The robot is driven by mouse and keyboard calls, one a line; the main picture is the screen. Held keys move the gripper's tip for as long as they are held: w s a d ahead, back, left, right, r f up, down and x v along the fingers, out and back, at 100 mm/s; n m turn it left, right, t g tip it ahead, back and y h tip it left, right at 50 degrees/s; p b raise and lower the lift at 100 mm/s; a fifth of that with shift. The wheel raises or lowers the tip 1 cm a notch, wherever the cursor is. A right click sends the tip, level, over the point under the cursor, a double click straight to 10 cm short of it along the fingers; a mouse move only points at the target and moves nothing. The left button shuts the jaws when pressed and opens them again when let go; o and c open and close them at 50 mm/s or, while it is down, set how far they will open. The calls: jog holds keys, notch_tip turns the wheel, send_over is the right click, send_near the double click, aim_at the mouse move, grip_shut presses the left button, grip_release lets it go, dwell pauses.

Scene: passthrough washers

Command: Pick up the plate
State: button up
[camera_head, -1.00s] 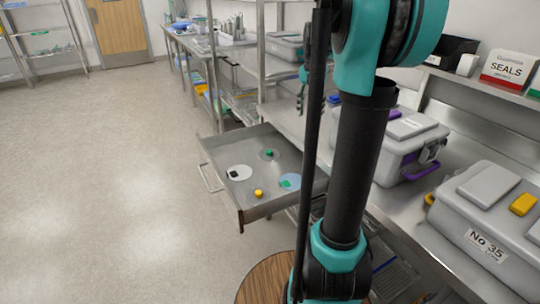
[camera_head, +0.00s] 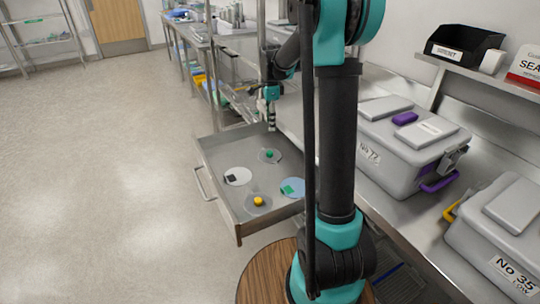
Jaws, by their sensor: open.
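Several flat round plate-like discs lie in an open metal drawer (camera_head: 224,209). One is white (camera_head: 243,182) with a black piece on it, and one is blue (camera_head: 299,194) with a green piece. A grey disc (camera_head: 262,159) has a green knob, and another grey disc (camera_head: 248,206) has a yellow knob. I cannot tell which one is the plate. My gripper (camera_head: 271,126) points down at the far end of the drawer, above and behind the green-knobbed disc. It is open and holds nothing visible; its fingers are small in view.
A steel counter (camera_head: 410,222) on the right carries grey lidded cases (camera_head: 385,160). A black bin (camera_head: 462,48) stands on the shelf above. Shelving posts rise behind my gripper. The floor left of the drawer is clear.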

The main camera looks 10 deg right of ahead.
send_over(270, 152)
notch_tip(270, 152, down, 10)
jog(key=shift+d+r, duration=0.1)
jog(key=shift+r, duration=0.15)
jog(key=shift+w+f, duration=0.1)
jog(key=shift+f, duration=2.55)
grip_shut()
